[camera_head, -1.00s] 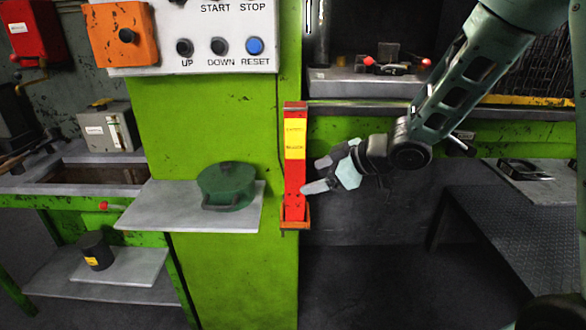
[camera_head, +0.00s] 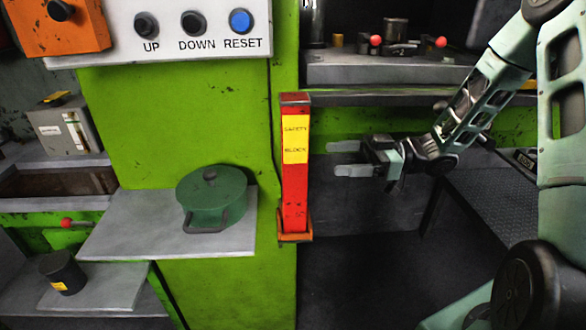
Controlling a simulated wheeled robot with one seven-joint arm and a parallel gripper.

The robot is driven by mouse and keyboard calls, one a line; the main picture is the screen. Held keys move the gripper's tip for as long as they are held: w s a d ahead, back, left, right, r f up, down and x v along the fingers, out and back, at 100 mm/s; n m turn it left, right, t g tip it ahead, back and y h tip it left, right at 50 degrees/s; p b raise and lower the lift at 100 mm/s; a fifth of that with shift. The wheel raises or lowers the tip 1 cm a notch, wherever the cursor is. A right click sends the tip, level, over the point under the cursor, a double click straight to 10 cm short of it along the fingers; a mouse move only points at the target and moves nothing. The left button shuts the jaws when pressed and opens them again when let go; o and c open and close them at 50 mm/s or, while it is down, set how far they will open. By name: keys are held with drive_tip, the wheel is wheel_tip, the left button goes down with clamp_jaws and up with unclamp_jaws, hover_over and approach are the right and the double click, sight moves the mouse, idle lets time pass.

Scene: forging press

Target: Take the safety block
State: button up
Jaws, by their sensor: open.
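The safety block (camera_head: 295,185) is a tall red bar with a yellow label, upright on the right edge of the green press column. Its foot sits in a small orange holder (camera_head: 296,238). My gripper (camera_head: 340,158) is to the right of the block, level with the area around its label. Its two fingers point left toward the block, one above the other, with a gap between them. It is open and empty, and a visible gap separates the fingertips from the block.
A control panel (camera_head: 165,28) with buttons is above. A grey shelf (camera_head: 130,225) bearing a green lidded pot (camera_head: 210,203) juts out left of the block. A dark cylinder (camera_head: 62,272) stands lower left. A grey ledge (camera_head: 400,72) is behind my arm. The space below my gripper looks clear.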

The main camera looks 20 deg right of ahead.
sight(285, 159)
drive_tip(key=p+x, duration=0.2)
drive_tip(key=x, duration=1)
drive_tip(key=shift+a, duration=0.15)
drive_tip(key=shift+c, duration=0.3)
drive_tip(key=shift+r, duration=0.1)
clamp_jaws()
